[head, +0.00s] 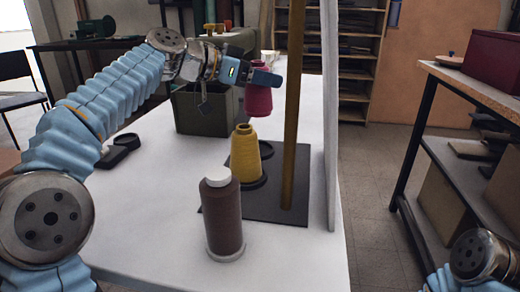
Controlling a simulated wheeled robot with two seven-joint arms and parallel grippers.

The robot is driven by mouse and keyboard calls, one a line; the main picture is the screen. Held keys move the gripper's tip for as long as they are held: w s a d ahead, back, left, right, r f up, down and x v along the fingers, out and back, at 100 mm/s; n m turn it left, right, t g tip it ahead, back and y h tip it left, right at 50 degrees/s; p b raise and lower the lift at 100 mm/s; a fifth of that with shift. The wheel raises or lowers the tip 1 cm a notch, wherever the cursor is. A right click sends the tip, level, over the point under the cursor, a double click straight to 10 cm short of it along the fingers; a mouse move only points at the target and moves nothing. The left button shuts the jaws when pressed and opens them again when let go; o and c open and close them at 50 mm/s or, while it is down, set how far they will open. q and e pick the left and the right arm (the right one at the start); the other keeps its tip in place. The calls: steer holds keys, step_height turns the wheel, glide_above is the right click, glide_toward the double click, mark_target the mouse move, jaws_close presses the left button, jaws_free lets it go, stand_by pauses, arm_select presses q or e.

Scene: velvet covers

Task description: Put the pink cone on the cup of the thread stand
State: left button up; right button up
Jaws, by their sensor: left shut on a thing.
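My left gripper (264,78) is shut on the pink cone (258,102) and holds it raised above the back part of the thread stand (290,217). The stand has a dark flat base and a tall wooden post (294,110). A yellow cone (245,157) stands upright on the stand, on a dark cup. Another dark cup (267,149) shows partly behind the yellow cone, below the pink cone, and looks empty. The pink cone is apart from the stand. My right arm shows at the lower right, but its gripper is out of view.
A brown cone (223,220) with a white top stands on the white table (150,225) in front of the stand. A dark green bin (203,112) is behind, left of the stand. A small black object (120,147) lies at the left. An upright white panel (332,120) borders the right side.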

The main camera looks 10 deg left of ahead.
arm_select(q)
steer(key=f, duration=0.3)
steer(key=f+b, duration=0.1)
steer(key=f, duration=0.2)
steer(key=f+b, duration=0.1)
steer(key=f, duration=0.2)
steer(key=shift+s+a+f, duration=0.2)
steer(key=shift+s+f, duration=0.05)
steer(key=shift+f, duration=0.05)
steer(key=shift+f, duration=0.2)
steer(key=o, duration=1.1)
steer(key=shift+r, duration=0.2)
steer(key=shift+s+a+r, duration=0.1)
steer(key=shift+a, duration=0.05)
steer(key=b+v, duration=0.1)
steer(key=v, duration=1)
steer(key=shift+s+a+r, duration=0.1)
steer(key=shift+s+a, duration=0.1)
steer(key=shift+s, duration=0.1)
